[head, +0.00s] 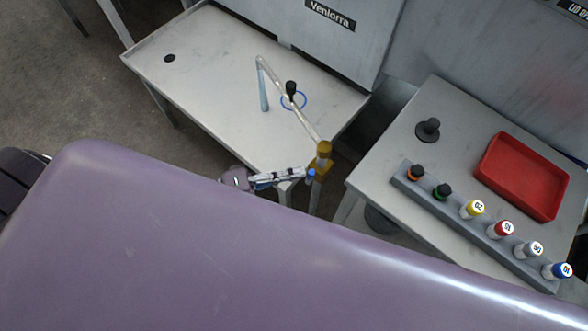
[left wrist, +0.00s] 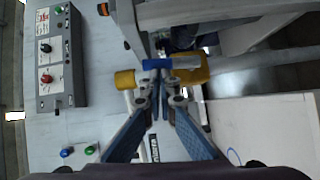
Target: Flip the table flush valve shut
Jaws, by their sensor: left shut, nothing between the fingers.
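The flush valve is a brass body (head: 323,150) on an upright post by the near corner of the left table, with a small blue handle (head: 311,173) low on its left. A bent metal pipe (head: 290,103) runs from it over the table to a pale blue downward end (head: 263,93). My left gripper (head: 300,173) is shut and empty beside the handle. In the left wrist view, its fingertips (left wrist: 159,76) are just short of the blue handle (left wrist: 156,64), with brass (left wrist: 192,70) behind; I cannot tell whether they touch. My right gripper is not in view.
The right table (head: 440,95) bears a red tray (head: 522,175) and a rack (head: 470,230) of capped cylinders. A control panel (left wrist: 60,85) shows in the wrist view.

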